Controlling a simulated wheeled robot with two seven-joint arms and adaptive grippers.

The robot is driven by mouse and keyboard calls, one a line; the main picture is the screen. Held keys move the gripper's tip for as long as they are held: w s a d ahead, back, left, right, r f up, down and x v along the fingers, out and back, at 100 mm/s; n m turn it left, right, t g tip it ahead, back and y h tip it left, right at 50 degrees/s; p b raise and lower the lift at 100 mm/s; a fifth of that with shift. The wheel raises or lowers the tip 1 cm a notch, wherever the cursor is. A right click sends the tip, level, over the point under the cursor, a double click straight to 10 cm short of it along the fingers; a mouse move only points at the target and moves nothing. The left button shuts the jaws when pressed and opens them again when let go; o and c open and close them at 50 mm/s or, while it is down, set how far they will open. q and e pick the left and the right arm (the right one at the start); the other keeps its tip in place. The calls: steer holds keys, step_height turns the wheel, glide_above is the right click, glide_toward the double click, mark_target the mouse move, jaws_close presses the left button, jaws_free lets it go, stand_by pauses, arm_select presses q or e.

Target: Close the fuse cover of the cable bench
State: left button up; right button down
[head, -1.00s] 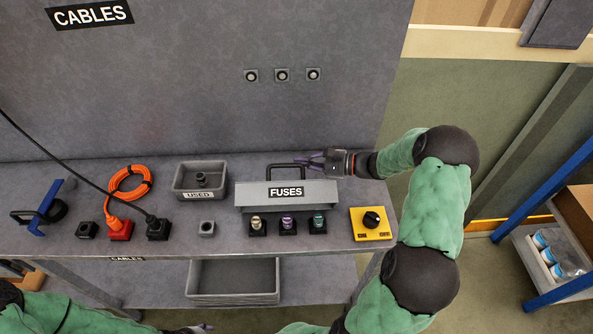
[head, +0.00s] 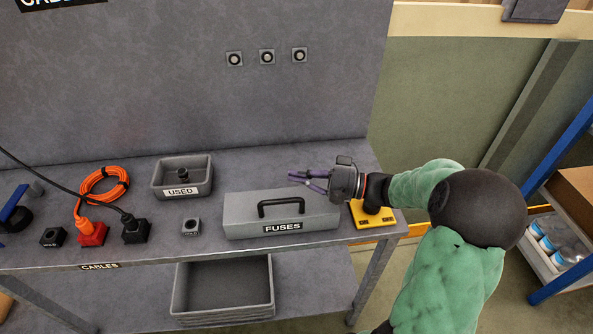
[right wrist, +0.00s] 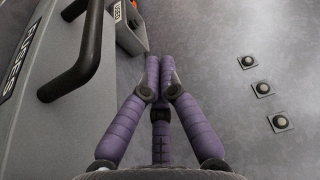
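The fuse cover (head: 240,213) is a grey lid with a black handle (head: 281,206) on top and a FUSES label on its front. It lies down over the fuse row, and the fuses are hidden. My right gripper (head: 298,180), with purple fingers, is just above and behind the cover's right end. My left gripper is out of view.
A yellow switch box (head: 370,216) is at the cover's right, partly under my right arm. A USED bin (head: 182,191), a small grey socket (head: 191,227) and an orange cable (head: 80,191) are to the left. The panel (head: 200,110) stands behind.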

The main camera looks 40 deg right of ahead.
mark_target(300, 193)
steer(key=shift+s+a+f+b, duration=0.2)
steer(key=shift+s+a+f, duration=0.1)
steer(key=shift+s, duration=0.2)
steer(key=shift+s+a+f+b, duration=0.2)
steer(key=shift+s+a, duration=0.05)
steer(key=shift+s, duration=0.2)
steer(key=shift+s+a+f+b, duration=0.2)
steer(key=shift+s+a+f, duration=0.1)
steer(key=shift+s, duration=0.2)
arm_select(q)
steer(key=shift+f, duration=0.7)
arm_select(e)
steer(key=shift+a, duration=0.1)
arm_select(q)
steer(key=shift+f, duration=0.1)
arm_select(e)
steer(key=shift+s+f, duration=0.1)
steer(key=shift+f, duration=0.15)
